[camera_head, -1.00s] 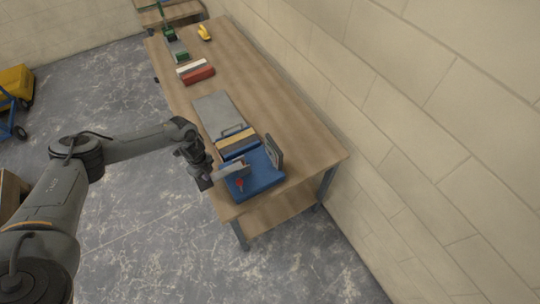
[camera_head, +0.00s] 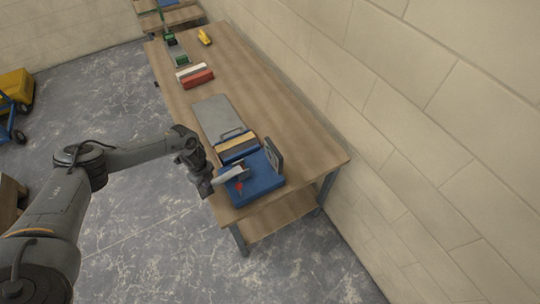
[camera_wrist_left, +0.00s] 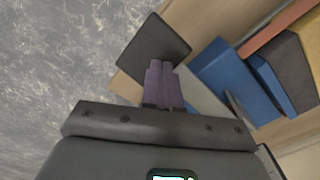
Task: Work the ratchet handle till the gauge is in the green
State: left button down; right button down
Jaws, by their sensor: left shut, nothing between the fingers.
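A blue device (camera_head: 263,187) stands at the near end of the wooden table. A flat grey handle piece (camera_head: 231,173) juts from its left side, with a small red part (camera_head: 239,187) below it. A grey plate (camera_head: 273,155) stands upright at its right; I cannot make out a gauge reading. My left gripper (camera_head: 206,186) is beside the handle piece, at the table's left edge. In the left wrist view its fingers (camera_wrist_left: 163,80) are shut and empty, near a dark flat plate (camera_wrist_left: 155,52); whether they touch it is unclear. Blue parts (camera_wrist_left: 238,82) lie to the right.
The wooden table (camera_head: 270,120) runs along the block wall. A grey plate (camera_head: 215,115), a red and white block (camera_head: 197,76), a green tool (camera_head: 176,50) and a yellow object (camera_head: 204,36) lie farther back.

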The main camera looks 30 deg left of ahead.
notch_tip(320, 180, up, 10)
jog(key=p, duration=0.9)
jog(key=shift+r+p, duration=0.25)
jog(key=shift+p, duration=0.05)
jog(key=shift+f, duration=0.15)
